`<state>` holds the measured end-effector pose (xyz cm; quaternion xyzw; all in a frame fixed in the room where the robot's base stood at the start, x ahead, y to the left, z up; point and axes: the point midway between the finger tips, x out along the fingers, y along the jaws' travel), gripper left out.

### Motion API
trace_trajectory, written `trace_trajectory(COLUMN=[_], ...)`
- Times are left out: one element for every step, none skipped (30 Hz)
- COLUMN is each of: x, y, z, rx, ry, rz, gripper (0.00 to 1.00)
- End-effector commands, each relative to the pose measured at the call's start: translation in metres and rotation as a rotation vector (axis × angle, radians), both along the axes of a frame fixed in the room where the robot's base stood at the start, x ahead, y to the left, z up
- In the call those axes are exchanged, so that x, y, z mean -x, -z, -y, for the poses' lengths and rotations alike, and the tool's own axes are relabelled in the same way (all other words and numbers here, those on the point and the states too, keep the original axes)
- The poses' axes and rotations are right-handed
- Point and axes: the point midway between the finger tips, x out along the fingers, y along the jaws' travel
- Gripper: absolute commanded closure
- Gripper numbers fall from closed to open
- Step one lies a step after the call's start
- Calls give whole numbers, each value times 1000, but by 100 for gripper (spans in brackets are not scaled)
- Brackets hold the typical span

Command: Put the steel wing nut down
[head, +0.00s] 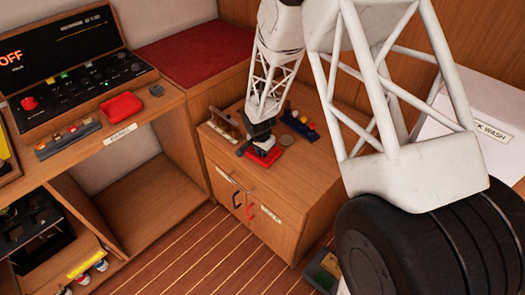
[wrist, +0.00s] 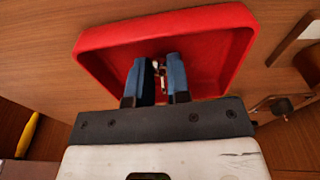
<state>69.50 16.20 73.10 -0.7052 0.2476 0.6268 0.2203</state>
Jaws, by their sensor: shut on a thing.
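The steel wing nut (wrist: 161,73) is a small shiny piece between the two blue fingertips in the wrist view; the fingers hide much of it. My gripper (wrist: 157,78) is shut on it. It points into a shallow red tray (wrist: 200,17) with raised walls. I cannot tell whether the nut touches the tray floor. In the head view my gripper (head: 263,147) is low over the red tray (head: 262,160) on the wooden cabinet top (head: 313,161). The nut cannot be made out there.
A rack with blue and coloured items (head: 300,122) stands behind the tray, with a grey round disc (head: 286,140) nearby. A wooden rack (head: 222,122) stands to the left.

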Motion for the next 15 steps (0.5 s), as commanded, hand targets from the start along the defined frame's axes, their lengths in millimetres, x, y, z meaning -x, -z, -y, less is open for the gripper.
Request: trace_trajectory(x=[0,0,0,0,0,0,1,1,1,1,1,2,2,2,3], y=[1,2,3,4,4,5,6,7,8,9,10,12,13,14,15], z=[0,0,0,0,0,0,0,0,0,0,0,0,0,1,1], rx=[1,1,1,1,0,0,0,1,1,0,1,1,1,1,1], ry=[0,0,0,0,0,0,0,0,0,0,0,0,0,0,1], rz=[-1,-1,-1,-1,-1,-1,-1,-2,-2,-3,-3,-3,-5,-5,-6], gripper=[100,100,100,100,100,100,100,100,100,100,100,100,100,100,100])
